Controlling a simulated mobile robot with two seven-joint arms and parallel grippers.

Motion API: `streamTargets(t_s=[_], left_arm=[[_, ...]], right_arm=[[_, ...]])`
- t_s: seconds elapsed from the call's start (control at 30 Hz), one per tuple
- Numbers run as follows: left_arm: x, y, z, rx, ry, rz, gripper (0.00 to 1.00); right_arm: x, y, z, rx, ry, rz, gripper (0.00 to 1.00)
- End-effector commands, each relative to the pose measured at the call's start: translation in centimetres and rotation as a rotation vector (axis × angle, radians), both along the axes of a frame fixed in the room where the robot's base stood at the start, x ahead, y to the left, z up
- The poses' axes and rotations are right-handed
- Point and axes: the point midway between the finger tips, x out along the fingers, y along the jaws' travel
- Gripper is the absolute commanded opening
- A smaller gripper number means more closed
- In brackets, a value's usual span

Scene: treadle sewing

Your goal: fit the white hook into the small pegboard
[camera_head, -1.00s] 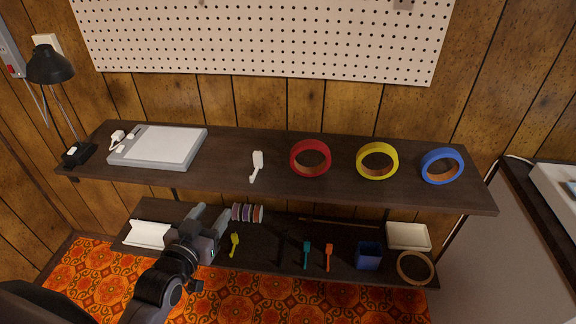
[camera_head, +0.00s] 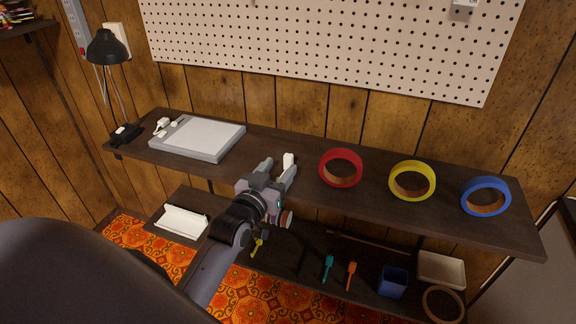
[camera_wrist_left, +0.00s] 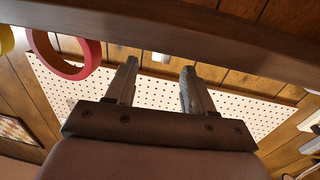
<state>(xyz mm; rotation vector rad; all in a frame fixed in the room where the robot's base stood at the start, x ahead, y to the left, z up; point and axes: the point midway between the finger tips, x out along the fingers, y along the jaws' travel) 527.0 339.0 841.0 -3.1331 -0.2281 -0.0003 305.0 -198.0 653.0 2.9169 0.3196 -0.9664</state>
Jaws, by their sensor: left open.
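The white hook (camera_head: 288,160) is on the upper shelf, left of the red tape ring; its lower part is hidden behind my gripper. My left gripper (camera_head: 278,169) is open at the shelf's front edge, its fingers pointing at the hook. In the left wrist view, which looks upside down, a small white piece (camera_wrist_left: 161,57), likely the hook, shows between the fingertips (camera_wrist_left: 160,68). I cannot tell whether they touch it. A large perforated pegboard (camera_head: 330,45) hangs on the wall above; I cannot tell whether it is the small pegboard. My right gripper is not in view.
The upper shelf (camera_head: 330,205) also bears a grey-white flat panel (camera_head: 200,138), a black lamp (camera_head: 107,48), and red (camera_head: 340,167), yellow (camera_head: 412,181) and blue (camera_head: 486,195) tape rings. Several small tools and a blue cup (camera_head: 392,282) are on the lower shelf.

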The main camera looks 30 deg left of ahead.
Motion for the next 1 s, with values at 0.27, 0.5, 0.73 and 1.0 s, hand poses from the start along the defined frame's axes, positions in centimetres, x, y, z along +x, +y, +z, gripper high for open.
streamTargets(t_s=[0.27, 0.5, 0.73, 1.0], left_arm=[[3.3, 0.5, -0.1, 0.000, -0.001, -0.001, 0.53], [3.6, 0.6, -0.1, 0.000, 0.000, -0.001, 0.53], [3.6, 0.6, -0.1, 0.000, 0.000, 0.000, 0.04], [3.6, 0.6, -0.1, 0.000, 0.000, 0.000, 0.00]], right_arm=[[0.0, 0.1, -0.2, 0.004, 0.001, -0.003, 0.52], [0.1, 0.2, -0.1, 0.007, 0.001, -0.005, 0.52], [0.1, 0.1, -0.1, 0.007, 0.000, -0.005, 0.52], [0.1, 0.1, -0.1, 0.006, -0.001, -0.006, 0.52]])
